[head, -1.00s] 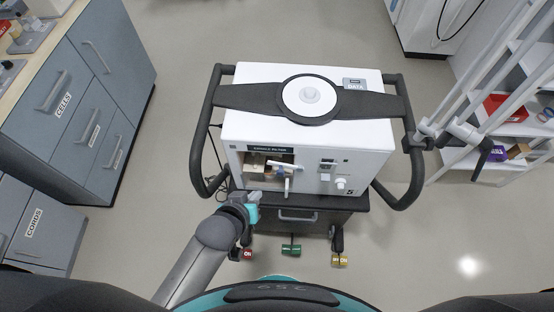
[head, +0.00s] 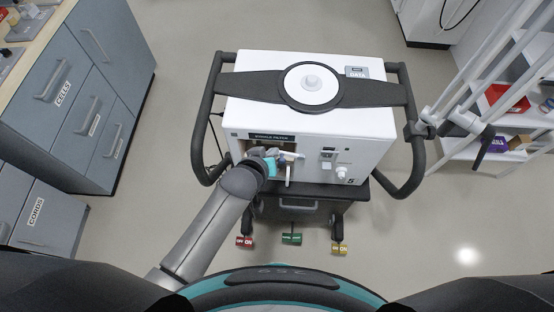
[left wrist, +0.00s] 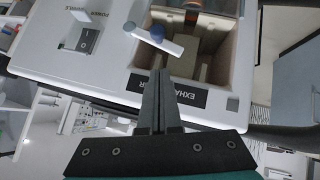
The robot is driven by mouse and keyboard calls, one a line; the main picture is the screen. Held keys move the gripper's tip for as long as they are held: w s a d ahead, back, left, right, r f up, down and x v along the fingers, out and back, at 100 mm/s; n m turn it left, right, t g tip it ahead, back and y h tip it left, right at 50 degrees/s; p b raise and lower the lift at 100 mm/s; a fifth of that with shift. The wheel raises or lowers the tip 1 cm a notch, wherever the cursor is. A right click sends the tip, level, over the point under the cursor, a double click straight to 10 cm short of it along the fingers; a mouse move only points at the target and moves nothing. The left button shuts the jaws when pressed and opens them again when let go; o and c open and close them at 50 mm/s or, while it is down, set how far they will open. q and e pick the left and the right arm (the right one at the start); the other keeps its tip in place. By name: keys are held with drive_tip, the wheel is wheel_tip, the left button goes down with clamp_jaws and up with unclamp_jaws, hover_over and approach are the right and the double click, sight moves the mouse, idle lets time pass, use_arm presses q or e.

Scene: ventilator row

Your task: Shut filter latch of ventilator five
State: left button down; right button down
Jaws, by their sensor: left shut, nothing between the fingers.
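The ventilator (head: 300,125), marked 5, is a white box strapped to a dark cart. Its front has an open filter recess (left wrist: 215,70) under a black label (left wrist: 168,92), partly readable as an exhale label. A white latch lever (left wrist: 160,40) with blue parts stands at the recess edge, lying slantwise partly over the opening; it also shows in the head view (head: 291,156). My left gripper (head: 274,156) is at the recess front, just left of the lever. Its fingers (left wrist: 160,75) are shut and empty, close to the lever with a visible gap in the wrist view. My right gripper is not seen.
Black side handles (head: 212,115) flank the cart. A jointed arm (head: 450,125) is fixed at its right handle. Colored pedals (head: 291,239) sit at the cart's foot. Drawer cabinets (head: 85,90) stand left, white shelves (head: 515,120) right. Floor between is clear.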

sight(281, 156)
use_arm(q)
drive_tip(key=shift+w+d+f+b, duration=0.1)
drive_tip(key=shift+d+f+b, duration=0.15)
drive_tip(key=shift+f, duration=0.45)
drive_tip(key=shift+d+f+b, duration=0.1)
drive_tip(key=shift+d+f, duration=0.1)
drive_tip(key=shift+f, duration=0.5)
drive_tip(key=shift+w+d+f+b, duration=0.1)
drive_tip(key=shift+d+f+b, duration=0.15)
drive_tip(key=shift+f, duration=0.45)
drive_tip(key=shift+a+f, duration=0.35)
drive_tip(key=shift+f, duration=0.25)
drive_tip(key=shift+a+f, duration=0.35)
drive_tip(key=shift+f, duration=0.2)
drive_tip(key=shift+r+p, duration=0.15)
drive_tip(key=shift+p, duration=0.2)
drive_tip(key=shift+r+p, duration=0.75)
drive_tip(key=shift+p, duration=0.05)
